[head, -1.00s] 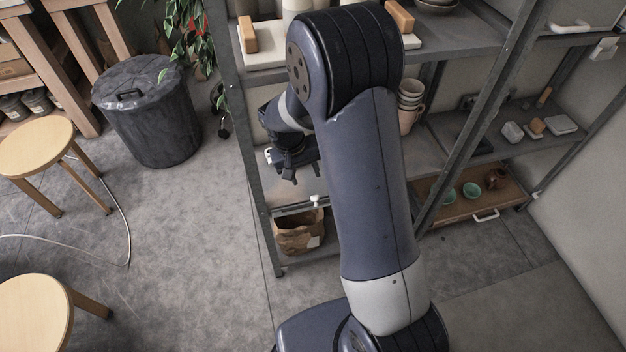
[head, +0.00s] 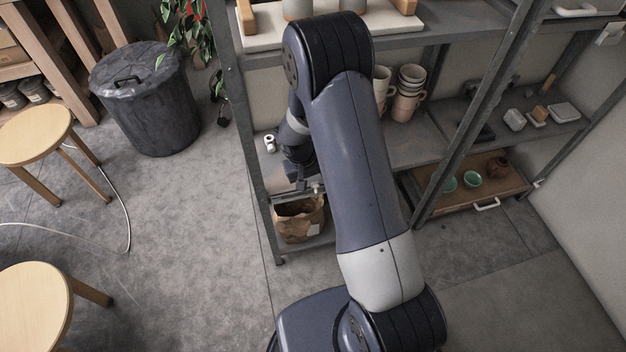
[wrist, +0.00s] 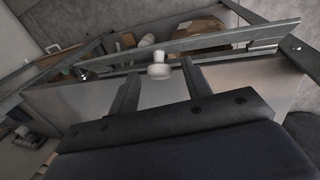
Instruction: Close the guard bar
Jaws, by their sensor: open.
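The guard bar (wrist: 235,38) is a long thin grey bar that runs slantwise across the upper part of the wrist view. A white knob (wrist: 158,70) shows between the two fingers of my gripper (wrist: 160,69). My gripper is open, and I cannot tell whether the fingers touch the knob. In the head view my gripper (head: 300,181) is low at the left end of the shelving, just above the paper bag; the white knob (head: 317,188) shows at its right. My arm hides much of the bar there.
A brown paper bag (head: 299,219) stands on the lowest shelf behind the bar. A metal upright (head: 250,150) of the shelving is close to my gripper's left. Cups (head: 407,92) stand on the middle shelf.

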